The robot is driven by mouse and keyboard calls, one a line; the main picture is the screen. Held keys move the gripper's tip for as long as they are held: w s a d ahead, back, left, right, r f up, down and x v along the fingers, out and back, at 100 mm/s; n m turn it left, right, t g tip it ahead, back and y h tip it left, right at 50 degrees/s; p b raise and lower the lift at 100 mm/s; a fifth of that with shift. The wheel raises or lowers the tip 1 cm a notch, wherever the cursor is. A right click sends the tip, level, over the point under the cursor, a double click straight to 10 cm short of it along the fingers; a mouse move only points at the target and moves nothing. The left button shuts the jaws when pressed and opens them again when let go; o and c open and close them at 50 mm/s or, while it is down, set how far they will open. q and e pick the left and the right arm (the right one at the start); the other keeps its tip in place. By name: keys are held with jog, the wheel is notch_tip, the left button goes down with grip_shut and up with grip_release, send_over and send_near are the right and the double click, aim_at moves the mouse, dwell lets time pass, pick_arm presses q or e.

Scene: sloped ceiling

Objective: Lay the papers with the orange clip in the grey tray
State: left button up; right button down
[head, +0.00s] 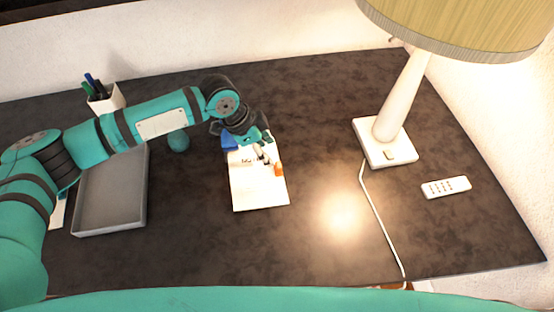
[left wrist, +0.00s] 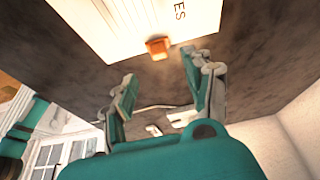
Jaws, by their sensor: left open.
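The papers (head: 258,190) lie on the dark desk in the middle of the head view, with an orange clip (head: 278,170) on their right edge. In the left wrist view the papers (left wrist: 130,22) show at the top, with the orange clip (left wrist: 158,47) at their near edge. My left gripper (head: 264,157) is over the upper part of the papers, close to the clip. Its fingers (left wrist: 158,95) are open and nothing is between them; the clip is beyond the tips. The grey tray (head: 110,222) is left of the papers, partly behind my left arm. My right gripper is out of view.
A blue object (head: 229,142) sits by the papers' upper left, partly hidden by the gripper. A teal ball (head: 179,142) and a pen cup (head: 106,99) stand farther left. A lamp (head: 385,150), its cord and a remote (head: 446,187) are on the right. Desk between tray and papers is clear.

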aim_at(278, 164)
pick_arm(q)
jog(key=x, duration=0.7)
jog(key=shift+d+p, duration=0.1)
jog(key=shift+p, duration=0.2)
jog(key=shift+d+f, duration=0.15)
jog(key=shift+f, duration=0.45)
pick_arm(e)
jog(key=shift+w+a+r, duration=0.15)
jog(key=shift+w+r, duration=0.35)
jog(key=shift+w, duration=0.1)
